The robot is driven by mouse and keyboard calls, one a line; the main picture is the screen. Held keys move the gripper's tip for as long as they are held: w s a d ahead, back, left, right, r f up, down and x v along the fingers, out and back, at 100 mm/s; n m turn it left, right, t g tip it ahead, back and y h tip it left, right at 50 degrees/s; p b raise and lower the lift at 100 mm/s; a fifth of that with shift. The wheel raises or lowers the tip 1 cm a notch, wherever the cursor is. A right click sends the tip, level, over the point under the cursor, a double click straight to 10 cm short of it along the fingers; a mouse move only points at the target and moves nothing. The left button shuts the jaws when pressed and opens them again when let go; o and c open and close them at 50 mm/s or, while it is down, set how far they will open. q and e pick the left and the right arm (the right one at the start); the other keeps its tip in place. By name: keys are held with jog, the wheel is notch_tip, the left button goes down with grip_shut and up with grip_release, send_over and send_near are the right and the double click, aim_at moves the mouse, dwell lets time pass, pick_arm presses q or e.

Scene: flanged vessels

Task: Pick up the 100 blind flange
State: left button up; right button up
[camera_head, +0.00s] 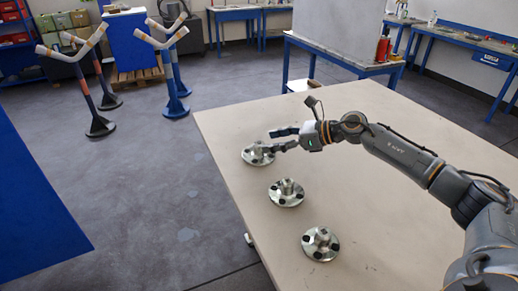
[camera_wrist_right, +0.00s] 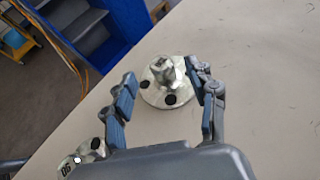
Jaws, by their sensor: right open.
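Three round metal flanges with dark bolt holes and a raised central boss lie on the table in the head view: a far one (camera_head: 257,154), a middle one (camera_head: 286,193) and a near one (camera_head: 320,243). No size marking is legible there, so I cannot tell which is the 100 blind flange. My right gripper (camera_head: 276,140) is open over the far flange. In the right wrist view, a flange (camera_wrist_right: 161,92) lies between the spread fingers of the right gripper (camera_wrist_right: 160,74), and its boss is visible; contact is unclear. My left gripper is not in view.
The pale tabletop (camera_head: 370,220) is clear to the right of the flanges. In the right wrist view, part of another flange (camera_wrist_right: 80,158) with a partly hidden marking shows at lower left. A blue-framed table (camera_head: 350,62) stands behind; Y-topped stands (camera_head: 170,70) are on the floor at left.

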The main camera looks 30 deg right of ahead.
aim_at(259, 142)
jog(key=shift+w+a+f+p, duration=0.1)
jog(key=shift+w+a+p, duration=0.4)
jog(key=shift+p, duration=0.2)
jog(key=p+x, duration=0.1)
jog(key=x, duration=0.2)
jog(key=shift+w+f+p, duration=0.15)
jog(key=shift+f+p, duration=0.05)
jog(key=shift+p, duration=0.15)
jog(key=shift+w+a+f, duration=0.15)
jog(key=shift+a+f, duration=0.05)
grip_shut()
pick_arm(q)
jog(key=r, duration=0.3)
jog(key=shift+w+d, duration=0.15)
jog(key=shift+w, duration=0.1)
pick_arm(e)
jog(key=shift+r, duration=0.15)
